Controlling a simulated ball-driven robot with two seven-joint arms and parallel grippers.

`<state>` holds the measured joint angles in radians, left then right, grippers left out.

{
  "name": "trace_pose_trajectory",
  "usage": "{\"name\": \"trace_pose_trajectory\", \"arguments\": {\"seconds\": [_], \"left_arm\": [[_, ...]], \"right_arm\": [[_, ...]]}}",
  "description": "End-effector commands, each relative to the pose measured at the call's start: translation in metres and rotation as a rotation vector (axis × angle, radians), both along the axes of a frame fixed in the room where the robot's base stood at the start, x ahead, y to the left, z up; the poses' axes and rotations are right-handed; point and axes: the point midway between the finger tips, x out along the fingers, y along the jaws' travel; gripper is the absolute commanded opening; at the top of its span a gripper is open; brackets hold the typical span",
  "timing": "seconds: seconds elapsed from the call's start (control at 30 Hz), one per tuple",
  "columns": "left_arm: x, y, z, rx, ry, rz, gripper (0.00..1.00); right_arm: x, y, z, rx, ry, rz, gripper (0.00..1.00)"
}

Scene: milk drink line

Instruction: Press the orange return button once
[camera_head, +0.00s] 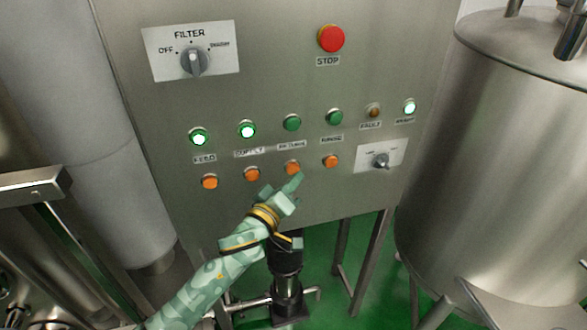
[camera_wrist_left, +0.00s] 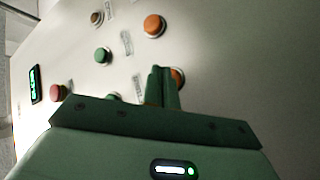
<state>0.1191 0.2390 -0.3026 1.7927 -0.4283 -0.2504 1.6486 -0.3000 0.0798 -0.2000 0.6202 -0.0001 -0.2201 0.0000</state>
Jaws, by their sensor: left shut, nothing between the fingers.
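The orange return button (camera_head: 292,168) is the third from the left in the row of orange buttons on the grey panel, below a green lamp (camera_head: 292,122) and its label. My left gripper (camera_head: 297,180) is shut and empty, with its fingertips at or just below this button. In the left wrist view the shut fingers (camera_wrist_left: 162,85) partly cover an orange button (camera_wrist_left: 179,77) right beside their tips. I cannot tell whether they touch it. My right gripper is not in view.
Orange buttons (camera_head: 252,174) and (camera_head: 330,161) flank the return button closely. A small switch (camera_head: 380,160) is to the right. Above are lamps, the red stop button (camera_head: 330,39) and the filter knob (camera_head: 195,62). A steel tank (camera_head: 500,140) stands at the right.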

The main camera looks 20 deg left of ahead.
Motion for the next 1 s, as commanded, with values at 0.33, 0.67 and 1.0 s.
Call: {"name": "trace_pose_trajectory", "arguments": {"seconds": [0.33, 0.67, 1.0], "left_arm": [[-0.010, -0.007, 0.001, -0.002, 0.000, -0.002, 0.00], [-0.036, -0.024, 0.000, -0.002, 0.000, 0.000, 0.00], [-0.041, -0.028, 0.000, 0.001, -0.002, 0.000, 0.00]], "right_arm": [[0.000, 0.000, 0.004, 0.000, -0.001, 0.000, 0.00], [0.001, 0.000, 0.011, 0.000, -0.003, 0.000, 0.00], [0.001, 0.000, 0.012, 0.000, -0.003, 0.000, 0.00]]}}
